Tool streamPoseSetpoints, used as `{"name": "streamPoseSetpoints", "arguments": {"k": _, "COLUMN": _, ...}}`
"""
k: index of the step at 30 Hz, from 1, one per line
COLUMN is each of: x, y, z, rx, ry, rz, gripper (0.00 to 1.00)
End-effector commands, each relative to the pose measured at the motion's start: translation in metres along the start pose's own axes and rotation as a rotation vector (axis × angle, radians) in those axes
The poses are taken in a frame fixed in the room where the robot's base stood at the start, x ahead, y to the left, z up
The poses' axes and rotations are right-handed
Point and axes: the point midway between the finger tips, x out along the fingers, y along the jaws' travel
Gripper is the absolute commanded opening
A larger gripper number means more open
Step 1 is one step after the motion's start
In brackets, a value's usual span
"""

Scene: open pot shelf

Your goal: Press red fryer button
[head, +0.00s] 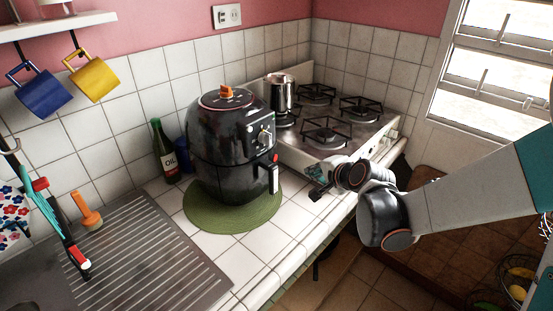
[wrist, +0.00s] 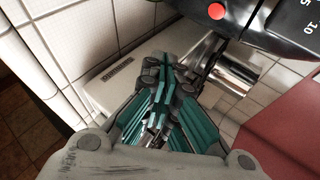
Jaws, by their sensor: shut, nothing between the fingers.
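The black air fryer (head: 222,135) stands upright on a round green mat (head: 232,219) on the tiled counter. Its red button (head: 276,157) is on the front, above the drawer handle (head: 270,178). In the wrist view the red button (wrist: 216,12) shows at the top edge, on the fryer's dark front (wrist: 280,25) beside a numbered dial. My gripper (head: 318,190) is to the right of the fryer handle and lower than the button, apart from the fryer. In the wrist view my gripper (wrist: 159,85) is shut and empty, with the button beyond and right of its fingertips.
A stove (head: 330,125) with a metal pot (head: 281,93) stands behind my gripper. An oil bottle (head: 163,151) is left of the fryer. A sink drainboard (head: 150,250) lies at the front left. The counter's front edge (head: 275,275) runs below the fryer.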

Motion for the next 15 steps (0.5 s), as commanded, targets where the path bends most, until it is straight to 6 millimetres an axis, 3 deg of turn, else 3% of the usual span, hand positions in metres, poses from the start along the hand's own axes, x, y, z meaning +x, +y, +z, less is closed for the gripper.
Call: {"name": "streamPoseSetpoints", "arguments": {"k": 15, "x": 0.043, "y": -0.031, "z": 0.032, "rx": -0.003, "ry": -0.002, "rz": 0.0, "gripper": 0.0}}
